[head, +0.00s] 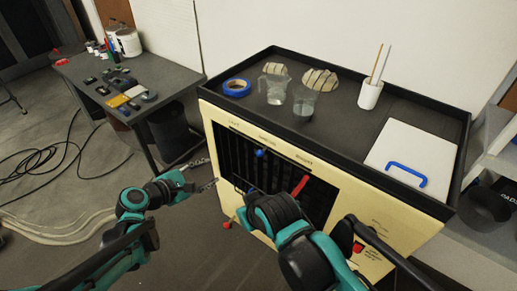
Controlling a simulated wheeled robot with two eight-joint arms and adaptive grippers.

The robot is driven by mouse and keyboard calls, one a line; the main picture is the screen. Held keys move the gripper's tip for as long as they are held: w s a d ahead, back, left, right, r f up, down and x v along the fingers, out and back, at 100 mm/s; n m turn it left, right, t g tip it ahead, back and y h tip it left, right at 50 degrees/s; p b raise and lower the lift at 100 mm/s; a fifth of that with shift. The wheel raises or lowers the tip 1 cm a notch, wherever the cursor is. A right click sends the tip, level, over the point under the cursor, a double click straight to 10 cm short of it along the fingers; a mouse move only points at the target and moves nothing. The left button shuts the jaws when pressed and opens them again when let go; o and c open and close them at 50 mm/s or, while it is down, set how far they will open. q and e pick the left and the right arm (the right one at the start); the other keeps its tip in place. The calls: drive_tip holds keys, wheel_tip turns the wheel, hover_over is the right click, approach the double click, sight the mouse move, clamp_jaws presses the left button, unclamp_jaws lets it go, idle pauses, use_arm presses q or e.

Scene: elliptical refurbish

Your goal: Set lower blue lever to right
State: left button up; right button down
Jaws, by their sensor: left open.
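The cream cabinet front (214,115) has a dark slotted panel with levers. A blue ball-shaped knob (260,153) sits high in the panel. A small bluish part shows low, behind my right arm; I cannot tell if it is the lower blue lever. A red lever (300,186) slants at the panel's right side. My left gripper (208,174) is open and empty, just left of the panel, apart from the knob. My right arm covers the lower middle of the panel; its gripper is hidden.
The black-rimmed cabinet top (402,126) holds blue tape (237,87), clear beakers (304,99), a white cup (370,95) with sticks and a white board with a blue handle (407,174). A grey table (168,84) with small parts stands left. Cables (40,160) lie on the floor.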

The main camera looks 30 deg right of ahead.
use_arm(q)
drive_tip(key=d+f+n+g+h+p, duration=0.1)
drive_tip(key=d+n+h, duration=0.25)
drive_tip(key=d, duration=0.35)
drive_tip(key=n+h, duration=0.2)
drive_tip(key=n, duration=0.3)
approach(260, 153)
drive_tip(key=w+d+f, duration=0.1)
drive_tip(key=w+d, duration=0.1)
drive_tip(key=d, duration=0.1)
drive_tip(key=shift+g, duration=0.4)
drive_tip(key=d, duration=0.5)
drive_tip(key=w+d, duration=0.1)
drive_tip(key=d, duration=0.1)
drive_tip(key=shift+d+f+b, duration=0.15)
drive_tip(key=shift+f+b, duration=0.05)
drive_tip(key=shift+b, duration=0.1)
clamp_jaws()
